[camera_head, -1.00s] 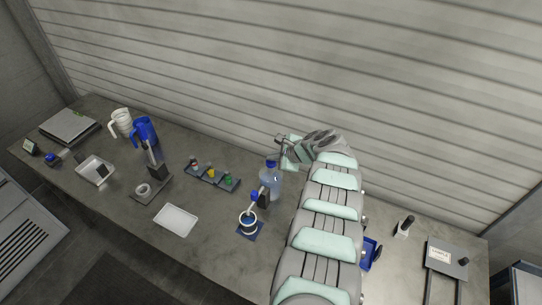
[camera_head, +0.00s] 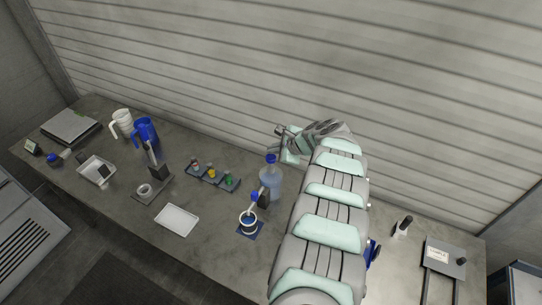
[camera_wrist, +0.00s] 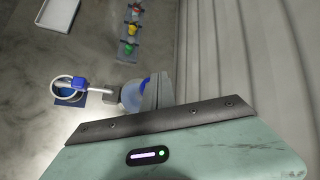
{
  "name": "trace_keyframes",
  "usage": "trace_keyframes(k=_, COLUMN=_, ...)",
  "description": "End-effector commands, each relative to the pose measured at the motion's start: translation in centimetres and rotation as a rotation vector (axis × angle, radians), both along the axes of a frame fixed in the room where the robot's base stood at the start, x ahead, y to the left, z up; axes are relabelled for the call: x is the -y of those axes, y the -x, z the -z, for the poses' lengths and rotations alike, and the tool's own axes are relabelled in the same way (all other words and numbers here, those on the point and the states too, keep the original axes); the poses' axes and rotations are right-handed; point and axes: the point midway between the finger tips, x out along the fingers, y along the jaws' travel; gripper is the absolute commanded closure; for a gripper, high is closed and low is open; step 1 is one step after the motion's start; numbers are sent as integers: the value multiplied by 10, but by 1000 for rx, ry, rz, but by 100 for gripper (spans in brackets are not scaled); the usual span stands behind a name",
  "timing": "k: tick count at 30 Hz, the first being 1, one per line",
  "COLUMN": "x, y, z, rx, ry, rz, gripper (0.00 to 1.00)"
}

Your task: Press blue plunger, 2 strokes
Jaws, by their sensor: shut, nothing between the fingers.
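A clear bluish bottle (camera_head: 271,183) stands near the middle of the bench with a blue plunger top (camera_head: 271,159) on it. My gripper (camera_head: 281,133) is shut and empty, up and slightly right of the blue top in the head view, apart from it there. In the wrist view the shut fingers (camera_wrist: 159,89) partly cover the bottle (camera_wrist: 131,96) and its blue top (camera_wrist: 146,80); the gap between them is hard to judge. A white cup (camera_head: 248,222) with blue inside stands on a blue mat (camera_head: 250,234) in front of the bottle.
A tray of small coloured vials (camera_head: 212,173) lies left of the bottle. The ribbed wall (camera_head: 300,70) rises close behind the bench. My arm covers the bench's right-middle part.

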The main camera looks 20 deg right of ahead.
Motion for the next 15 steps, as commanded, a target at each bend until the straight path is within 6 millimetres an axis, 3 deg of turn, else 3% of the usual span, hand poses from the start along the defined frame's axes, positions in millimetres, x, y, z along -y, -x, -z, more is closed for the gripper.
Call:
trace_keyframes(k=8, x=0, y=0, z=-1, rx=0, ry=-1, rz=1, gripper=100)
trace_keyframes(k=15, x=0, y=0, z=-21, rx=1, ry=0, rz=1, gripper=100)
